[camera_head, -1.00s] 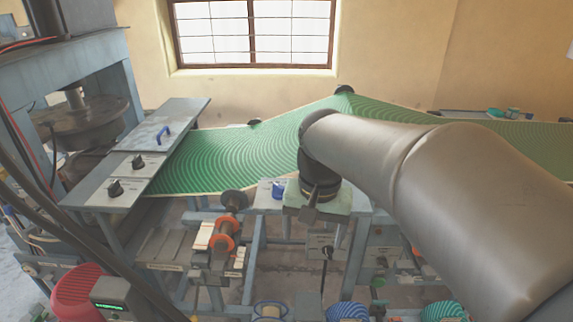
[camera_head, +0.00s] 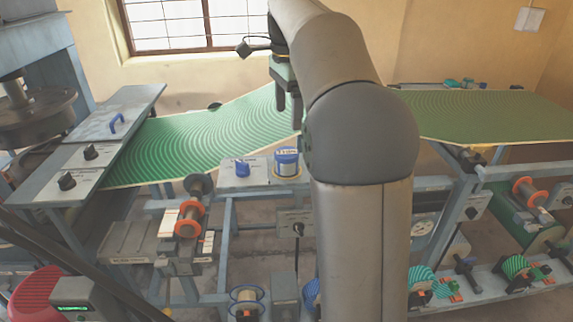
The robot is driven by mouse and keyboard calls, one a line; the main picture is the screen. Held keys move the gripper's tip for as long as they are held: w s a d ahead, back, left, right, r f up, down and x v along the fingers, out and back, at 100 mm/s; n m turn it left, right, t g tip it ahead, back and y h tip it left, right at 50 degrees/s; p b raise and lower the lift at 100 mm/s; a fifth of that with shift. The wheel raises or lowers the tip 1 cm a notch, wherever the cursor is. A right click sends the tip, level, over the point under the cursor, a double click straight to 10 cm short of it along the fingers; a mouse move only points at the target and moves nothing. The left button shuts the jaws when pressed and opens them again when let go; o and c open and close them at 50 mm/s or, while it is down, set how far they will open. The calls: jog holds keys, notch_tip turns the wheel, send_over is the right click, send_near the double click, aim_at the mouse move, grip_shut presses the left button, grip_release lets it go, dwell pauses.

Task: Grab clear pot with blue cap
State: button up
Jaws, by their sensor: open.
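A small clear pot with a blue cap (camera_head: 287,164) stands upright on a grey shelf (camera_head: 258,181) in front of the green patterned sheet, near the middle of the head view. My gripper (camera_head: 288,106) hangs above and behind the pot in the picture, apart from it. Its fingers point down and are open, with nothing seen between them. My arm hides the area just right of the pot.
A small blue item (camera_head: 242,168) sits left of the pot on the same shelf. The green sheet (camera_head: 200,146) slopes up behind. A roller with orange flanges (camera_head: 189,222) stands lower left. A panel with black knobs (camera_head: 80,169) is at the left.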

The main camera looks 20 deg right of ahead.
aim_at(287, 152)
jog(key=f, duration=1.1)
jog(key=shift+w+f, duration=0.2)
jog(key=shift+f, duration=0.2)
jog(key=c, duration=1.1)
